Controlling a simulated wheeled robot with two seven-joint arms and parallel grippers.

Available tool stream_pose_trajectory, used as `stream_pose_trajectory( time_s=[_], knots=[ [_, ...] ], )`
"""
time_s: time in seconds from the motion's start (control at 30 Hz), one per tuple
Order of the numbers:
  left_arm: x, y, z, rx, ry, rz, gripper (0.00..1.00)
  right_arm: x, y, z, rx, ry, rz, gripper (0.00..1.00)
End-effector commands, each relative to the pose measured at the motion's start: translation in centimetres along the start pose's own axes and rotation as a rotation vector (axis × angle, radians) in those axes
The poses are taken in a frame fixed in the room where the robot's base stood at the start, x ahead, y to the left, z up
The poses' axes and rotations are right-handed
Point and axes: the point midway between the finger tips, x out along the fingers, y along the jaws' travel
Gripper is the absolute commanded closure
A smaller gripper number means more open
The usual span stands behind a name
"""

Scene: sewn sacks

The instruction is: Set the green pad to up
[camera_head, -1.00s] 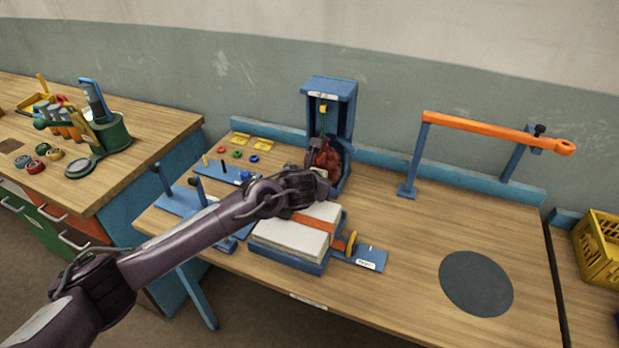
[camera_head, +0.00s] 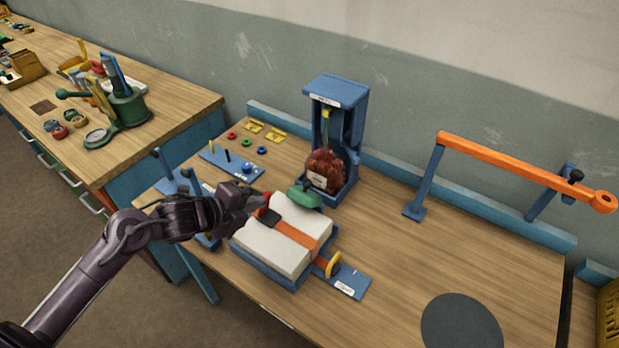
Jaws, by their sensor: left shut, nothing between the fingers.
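The green pad (camera_head: 305,196) sits low at the front of the blue upright stand (camera_head: 334,95), beside the dark red-brown sack (camera_head: 325,168) standing in it. The pad looks roughly level and juts forward; its exact setting is hard to read. My left gripper (camera_head: 258,200) is shut and empty. It is a little left of the pad, over the back left corner of the white sack (camera_head: 268,249), with a visible gap to the pad. My right gripper is out of view.
The white sack lies in a blue tray with an orange strap (camera_head: 297,234) and yellow knob (camera_head: 333,265). An orange bar (camera_head: 500,163) spans blue posts at right. A blue peg board (camera_head: 232,160) is behind my gripper. Table right of the tray is clear around a dark disc (camera_head: 460,325).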

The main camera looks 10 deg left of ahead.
Motion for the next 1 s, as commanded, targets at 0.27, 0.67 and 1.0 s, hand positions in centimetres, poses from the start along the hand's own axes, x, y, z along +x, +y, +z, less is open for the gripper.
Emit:
stream_pose_trajectory(
  time_s=[0.27,0.67,1.0],
  knots=[
    [0.0,0.3,0.1,-0.046,0.009,-0.004,1.0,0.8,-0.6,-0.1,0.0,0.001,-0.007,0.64],
    [7.8,0.5,0.0,-0.046,0.008,-0.005,1.0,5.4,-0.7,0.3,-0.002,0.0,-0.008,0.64],
    [11.8,-1.5,0.0,-0.044,0.008,-0.003,1.0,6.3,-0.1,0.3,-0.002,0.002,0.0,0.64]
  ],
)
